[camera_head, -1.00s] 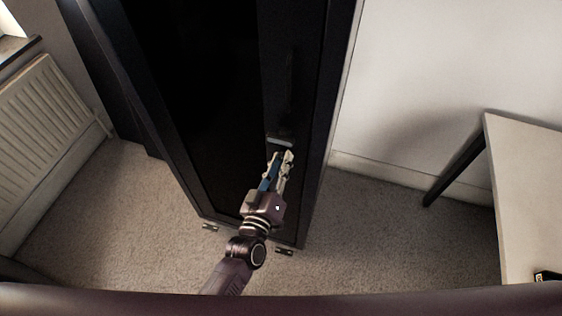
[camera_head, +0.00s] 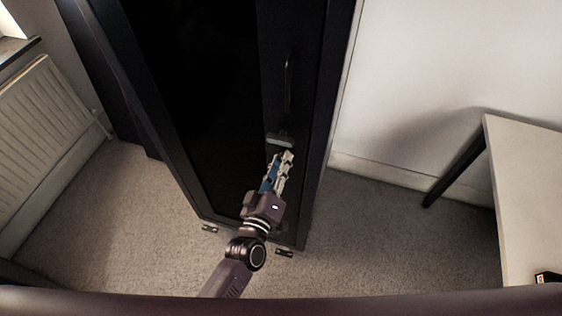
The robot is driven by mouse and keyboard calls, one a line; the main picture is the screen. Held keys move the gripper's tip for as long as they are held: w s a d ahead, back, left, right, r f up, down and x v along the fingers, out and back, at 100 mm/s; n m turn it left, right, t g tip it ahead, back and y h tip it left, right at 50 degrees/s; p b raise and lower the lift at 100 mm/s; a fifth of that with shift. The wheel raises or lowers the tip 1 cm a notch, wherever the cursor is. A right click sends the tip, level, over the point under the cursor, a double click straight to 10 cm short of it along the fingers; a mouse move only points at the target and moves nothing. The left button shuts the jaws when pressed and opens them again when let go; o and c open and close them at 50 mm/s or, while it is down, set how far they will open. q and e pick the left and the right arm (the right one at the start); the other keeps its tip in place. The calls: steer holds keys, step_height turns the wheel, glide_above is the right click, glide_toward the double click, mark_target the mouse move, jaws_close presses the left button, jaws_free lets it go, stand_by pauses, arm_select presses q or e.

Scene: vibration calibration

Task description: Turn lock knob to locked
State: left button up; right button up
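A tall black cabinet (camera_head: 200,120) stands in the middle of the view, with a dark glossy door panel. A thin vertical handle (camera_head: 289,85) is on the right part of its door. Below the handle is a small grey lock knob (camera_head: 280,140), lying roughly crosswise. My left gripper (camera_head: 282,158) is just below the knob, its fingertips close to it. Whether they touch it I cannot tell. The two fingers lie near each other and the gap between them is too small to judge. My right gripper is not in view.
A white radiator (camera_head: 45,125) is on the left wall. A pale table (camera_head: 530,190) with a dark leg stands at the right, with a small dark object (camera_head: 547,277) at its edge. Carpet (camera_head: 385,240) is clear between cabinet and table.

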arm_select(q)
steer(key=o, duration=0.3)
steer(key=shift+s, duration=0.1)
steer(key=v, duration=1.2)
